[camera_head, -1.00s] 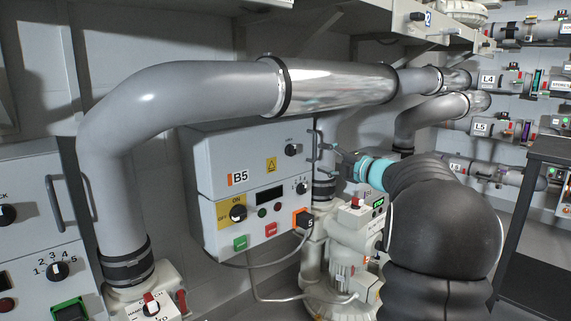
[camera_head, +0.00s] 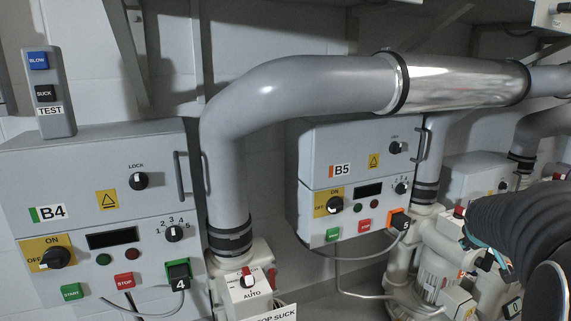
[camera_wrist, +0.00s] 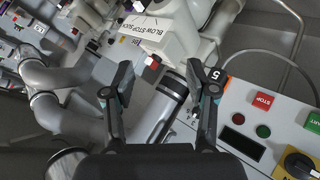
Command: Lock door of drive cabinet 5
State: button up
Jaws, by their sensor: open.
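A black lock knob (camera_head: 396,148) sits at the door's upper right, beside a vertical handle (camera_head: 420,146). The knob's exact setting is too small to tell. My gripper (camera_head: 478,243) is right of and below the cabinet, partly hidden by my arm. In the wrist view my gripper (camera_wrist: 158,84) is open and empty. B5's lower panel (camera_wrist: 232,104) shows at the right there; the lock knob is out of that view.
Cabinet B4 (camera_head: 75,180) stands at the left with its own lock knob (camera_head: 138,181). The grey pipe (camera_head: 225,150) runs between the cabinets. A pale blower (camera_head: 440,265) stands below my gripper.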

jog(key=s+a+f+m+g+y+p, duration=0.1)
jog(key=s+a+m+g+y+p, duration=0.1)
jog(key=s+a, duration=0.75)
jog(key=s+a+m+g+y+p, duration=0.1)
jog(key=s+a+g+y+p, duration=0.15)
jog(key=s+a, duration=0.7)
jog(key=s+a+r+n+t+y+p, duration=0.1)
jog(key=s+a+r, duration=0.1)
jog(key=a, duration=0.5)
jog(key=s+a+r+n+t+y+p, duration=0.1)
jog(key=s+a+r+p, duration=0.1)
jog(key=a, duration=0.4)
jog(key=shift+s+a+r+n, duration=0.2)
jog(key=shift+a+r+n, duration=0.15)
jog(key=shift+r, duration=0.45)
jog(key=shift+t, duration=0.25)
